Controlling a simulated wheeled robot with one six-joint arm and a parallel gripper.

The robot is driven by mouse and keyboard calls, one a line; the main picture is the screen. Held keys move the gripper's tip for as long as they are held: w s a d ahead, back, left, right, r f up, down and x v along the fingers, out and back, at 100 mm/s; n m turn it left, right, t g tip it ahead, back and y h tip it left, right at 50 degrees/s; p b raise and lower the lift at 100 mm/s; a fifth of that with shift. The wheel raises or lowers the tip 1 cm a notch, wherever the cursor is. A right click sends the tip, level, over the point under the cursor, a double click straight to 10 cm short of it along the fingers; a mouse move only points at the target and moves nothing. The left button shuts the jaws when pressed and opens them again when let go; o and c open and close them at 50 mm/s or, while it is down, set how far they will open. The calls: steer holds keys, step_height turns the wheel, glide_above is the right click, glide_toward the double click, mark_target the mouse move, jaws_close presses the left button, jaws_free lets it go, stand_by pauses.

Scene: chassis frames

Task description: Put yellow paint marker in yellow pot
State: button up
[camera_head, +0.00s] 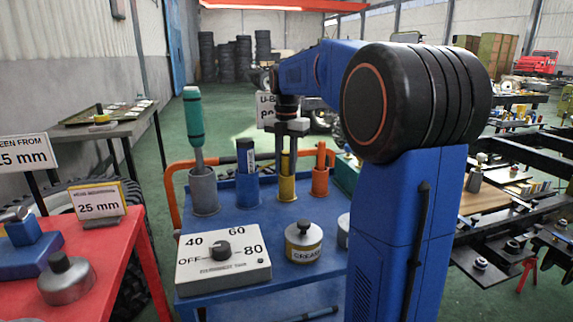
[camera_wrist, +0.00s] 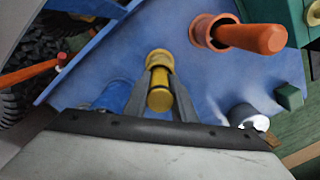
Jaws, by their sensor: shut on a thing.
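The yellow paint marker (camera_head: 285,163) is upright between the fingers of my gripper (camera_head: 286,148), which is shut on it. The yellow pot (camera_head: 287,189) stands on the blue cart top directly below. In the head view the marker's lower end meets the pot's mouth; how deep it sits is hidden. In the wrist view my gripper (camera_wrist: 160,82) holds the marker (camera_wrist: 160,99) and its far end lines up with the yellow pot (camera_wrist: 160,57).
On the blue cart (camera_head: 240,218), a blue pot (camera_head: 248,192) with a dark-topped marker stands left, and an orange pot (camera_head: 320,182) with an orange marker stands right. A grey pot (camera_head: 203,190) holds a teal-handled tool. A dial box (camera_head: 222,262) and grease tin (camera_head: 303,243) are in front.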

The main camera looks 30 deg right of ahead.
steer(key=shift+f, duration=0.1)
steer(key=o, duration=1.1)
steer(key=shift+c, duration=0.2)
step_height(320, 180, up, 12)
steer(key=shift+r, duration=0.15)
steer(key=shift+s, duration=0.1)
